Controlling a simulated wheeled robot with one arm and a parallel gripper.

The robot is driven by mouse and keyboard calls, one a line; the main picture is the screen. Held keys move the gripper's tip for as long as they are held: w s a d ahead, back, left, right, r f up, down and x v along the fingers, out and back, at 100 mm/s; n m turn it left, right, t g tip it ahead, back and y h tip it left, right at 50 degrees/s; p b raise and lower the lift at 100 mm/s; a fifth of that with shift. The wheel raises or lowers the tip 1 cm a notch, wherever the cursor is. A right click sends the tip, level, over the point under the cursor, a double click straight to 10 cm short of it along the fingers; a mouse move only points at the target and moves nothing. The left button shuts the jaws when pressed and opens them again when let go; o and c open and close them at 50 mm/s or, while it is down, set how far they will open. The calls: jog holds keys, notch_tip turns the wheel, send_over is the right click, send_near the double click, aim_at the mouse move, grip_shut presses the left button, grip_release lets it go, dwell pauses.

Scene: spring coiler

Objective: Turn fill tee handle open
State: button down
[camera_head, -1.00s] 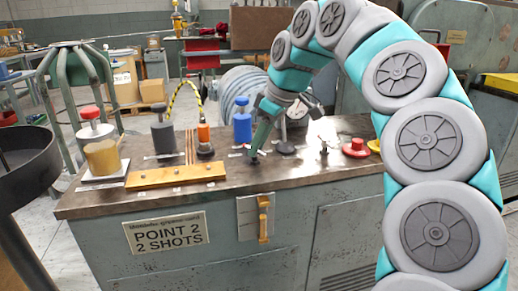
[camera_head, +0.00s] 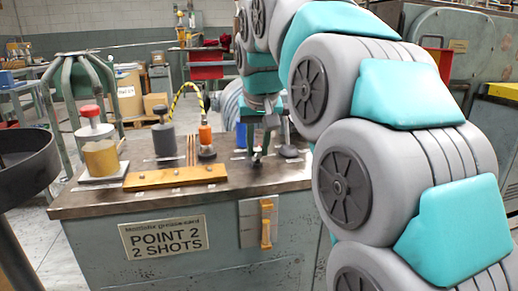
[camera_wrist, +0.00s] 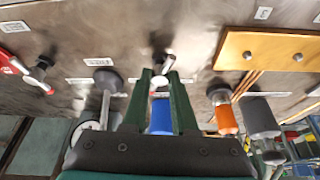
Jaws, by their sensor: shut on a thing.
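A small metal tee handle (camera_wrist: 163,64) with a pale end stands on the bench top, between the tips of my gripper's green fingers in the wrist view. My gripper (camera_wrist: 160,77) points down and is shut on this handle. In the head view my gripper (camera_head: 257,157) reaches the bench top right of the orange-capped bottle, and the handle is mostly hidden there. The handle's label is too small to read.
A blue bottle (camera_wrist: 161,116) shows beyond the fingers. A dark round-headed fitting (camera_wrist: 107,80) stands close left of them. My arm hides the bench's right side.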

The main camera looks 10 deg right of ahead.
jog(key=shift+a+m+h, duration=0.2)
jog(key=shift+m+h, duration=0.5)
jog(key=shift+m, duration=1.2)
jog(key=shift+g, duration=0.3)
jog(key=c, duration=0.7)
grip_release()
jog(key=v, duration=0.7)
jog(key=shift+a+r+p, duration=0.15)
jog(key=shift+r+p, duration=0.2)
jog(key=shift+p, duration=0.1)
jog(key=shift+s, duration=0.15)
